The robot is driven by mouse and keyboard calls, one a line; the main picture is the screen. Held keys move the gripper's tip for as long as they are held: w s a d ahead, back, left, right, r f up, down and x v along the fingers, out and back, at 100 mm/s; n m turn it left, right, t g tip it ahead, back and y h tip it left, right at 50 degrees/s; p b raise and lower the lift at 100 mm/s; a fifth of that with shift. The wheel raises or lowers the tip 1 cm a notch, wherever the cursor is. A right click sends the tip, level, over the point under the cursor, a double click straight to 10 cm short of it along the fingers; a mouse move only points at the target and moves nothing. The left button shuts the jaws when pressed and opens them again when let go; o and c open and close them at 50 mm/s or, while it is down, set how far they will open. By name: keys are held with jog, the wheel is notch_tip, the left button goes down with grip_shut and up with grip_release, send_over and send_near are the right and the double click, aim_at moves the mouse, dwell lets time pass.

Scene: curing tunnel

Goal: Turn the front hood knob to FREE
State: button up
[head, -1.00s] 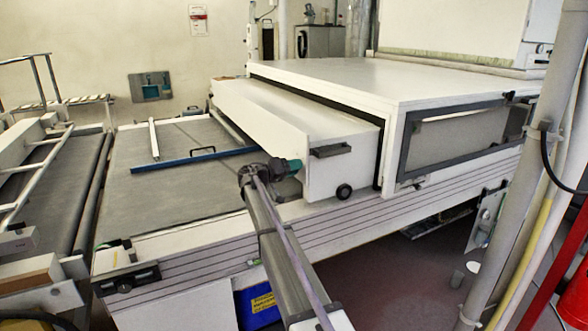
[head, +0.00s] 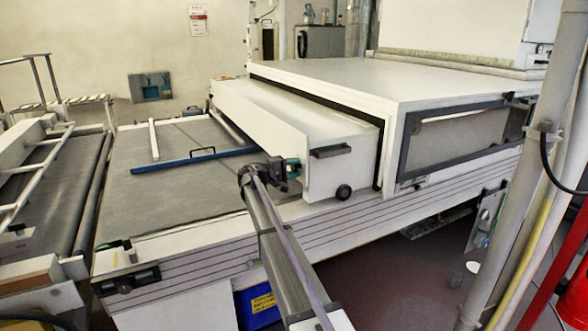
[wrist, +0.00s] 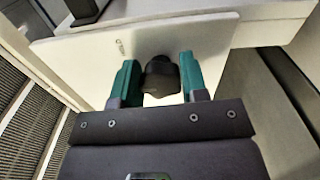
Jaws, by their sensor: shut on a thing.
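In the wrist view, a round black knob (wrist: 161,76) stands out from a white panel of the hood (wrist: 150,40). My gripper (wrist: 160,78) has its green fingers on either side of the knob and is shut on it. A small dark marking shows on the panel, up and left of the knob, too small to read. In the head view, my gripper (head: 295,168) is at the near left face of the white hood (head: 290,122). The gripped knob is hidden there. Another round black knob (head: 343,192) and a black handle (head: 332,151) are on the hood's end to the right.
A larger white tunnel housing (head: 350,78) with a dark-framed window (head: 462,137) stands behind the hood. The grey belt (head: 175,190) lies left of my gripper, with a blue bar (head: 190,160) across it. A grey vertical pipe (head: 515,210) stands at the right.

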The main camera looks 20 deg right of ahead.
jog(key=n, duration=0.4)
jog(key=shift+r+n, duration=0.1)
jog(key=shift+n, duration=2.1)
jog(key=o, duration=0.9)
jog(key=a, duration=1.1)
jog(key=shift+s, duration=0.15)
